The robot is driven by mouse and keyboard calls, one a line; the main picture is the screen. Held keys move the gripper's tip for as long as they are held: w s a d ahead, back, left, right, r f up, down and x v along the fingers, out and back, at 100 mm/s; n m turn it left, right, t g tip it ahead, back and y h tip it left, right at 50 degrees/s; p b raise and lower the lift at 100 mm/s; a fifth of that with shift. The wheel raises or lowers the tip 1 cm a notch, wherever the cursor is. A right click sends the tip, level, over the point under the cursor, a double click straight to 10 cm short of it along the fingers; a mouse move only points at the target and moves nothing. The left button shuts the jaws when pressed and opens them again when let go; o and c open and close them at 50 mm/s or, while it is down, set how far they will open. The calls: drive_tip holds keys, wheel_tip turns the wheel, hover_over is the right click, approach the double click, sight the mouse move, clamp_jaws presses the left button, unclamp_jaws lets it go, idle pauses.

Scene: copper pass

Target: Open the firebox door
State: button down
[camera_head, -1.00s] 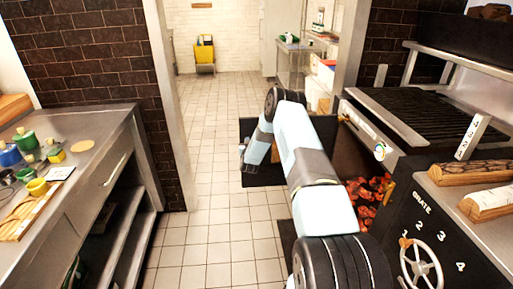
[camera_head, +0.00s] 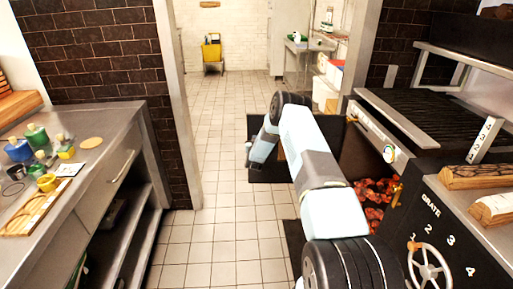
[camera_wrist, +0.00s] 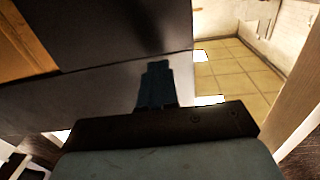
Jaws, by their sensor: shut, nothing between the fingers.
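The firebox door (camera_head: 266,174) is a dark panel standing swung out from the grill stove, across the aisle. The firebox opening beside it shows glowing red coals (camera_head: 375,192). My pale blue arm reaches over the opening, and my gripper (camera_head: 249,154) is at the door's outer left end. In the wrist view the shut, empty fingers (camera_wrist: 156,84) show in front of a large dark panel, probably the door. I cannot tell whether they touch it. My arm hides part of the door and opening.
A steel counter (camera_head: 118,118) with small pots and open shelves stands on the left. The grill (camera_head: 425,118), a grate wheel (camera_head: 428,268) and split logs (camera_head: 487,175) are on the right. The tiled floor (camera_head: 215,215) between is clear, leading to a yellow bucket (camera_head: 211,50).

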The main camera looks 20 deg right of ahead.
drive_tip(key=v, duration=1.3)
drive_tip(key=a+r+n+g+y, duration=0.1)
drive_tip(key=a+r+y, duration=0.1)
drive_tip(key=r, duration=0.8)
drive_tip(key=a+r+n+g+y, duration=0.1)
drive_tip(key=a+r, duration=0.2)
drive_tip(key=r, duration=0.8)
drive_tip(key=s+a+r+n+g+y, duration=0.1)
drive_tip(key=s+a+r, duration=0.1)
drive_tip(key=s+r, duration=0.45)
drive_tip(key=s+a+r+g+y, duration=0.15)
drive_tip(key=s+r, duration=0.25)
drive_tip(key=r, duration=0.6)
drive_tip(key=s+r+g, duration=0.1)
drive_tip(key=s+r, duration=0.2)
drive_tip(key=s, duration=0.4)
drive_tip(key=s+a+r+g, duration=0.1)
drive_tip(key=s+r, duration=0.2)
drive_tip(key=s, duration=0.5)
drive_tip(key=s+r+g, duration=0.2)
drive_tip(key=s+r, duration=0.2)
drive_tip(key=s, duration=0.3)
drive_tip(key=s+g, duration=0.3)
drive_tip(key=s, duration=2.2)
drive_tip(key=shift+f+n, duration=0.3)
drive_tip(key=shift+f, duration=0.05)
